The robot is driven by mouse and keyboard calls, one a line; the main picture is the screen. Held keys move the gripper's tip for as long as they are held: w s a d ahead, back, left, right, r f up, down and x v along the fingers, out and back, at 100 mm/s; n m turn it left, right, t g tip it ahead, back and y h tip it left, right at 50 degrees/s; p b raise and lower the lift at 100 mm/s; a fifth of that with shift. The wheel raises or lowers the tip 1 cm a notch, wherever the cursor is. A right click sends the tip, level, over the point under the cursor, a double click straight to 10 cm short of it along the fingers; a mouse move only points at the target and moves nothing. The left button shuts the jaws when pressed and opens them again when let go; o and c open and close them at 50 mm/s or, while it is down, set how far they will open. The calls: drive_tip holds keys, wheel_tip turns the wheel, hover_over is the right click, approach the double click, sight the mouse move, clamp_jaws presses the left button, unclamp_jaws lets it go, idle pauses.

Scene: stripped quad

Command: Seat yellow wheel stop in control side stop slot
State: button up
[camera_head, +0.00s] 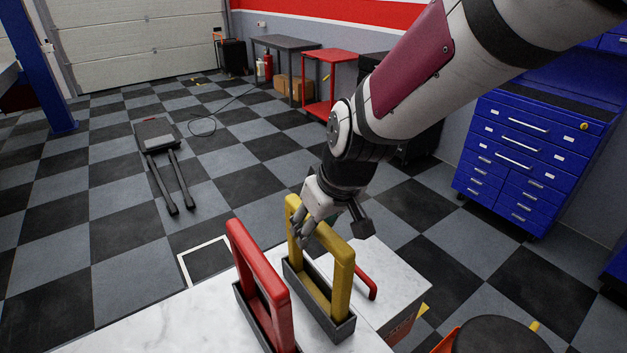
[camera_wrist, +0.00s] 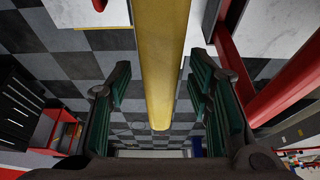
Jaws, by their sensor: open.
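The yellow wheel stop (camera_head: 342,285) is an upright frame with two posts and a top bar. Its lower part stands within a dark grey, open-topped slot (camera_head: 343,328) on the white marble top (camera_head: 170,320). My gripper (camera_head: 312,222) is at its top bar, hiding part of it. In the wrist view, the yellow bar (camera_wrist: 160,60) runs between the two green-padded fingers (camera_wrist: 160,100), with a visible gap on each side. The gripper is open around the bar. I cannot tell whether the stop's base is fully down in the slot.
A red wheel stop (camera_head: 262,275) stands in a similar slot just left. A white-topped block with a red handle (camera_head: 366,282) is at the right. A dark round stool (camera_head: 498,335) is at the lower right. A blue drawer cabinet (camera_head: 530,150) stands farther right.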

clamp_jaws()
drive_tip(key=shift+r, duration=0.1)
idle(0.3)
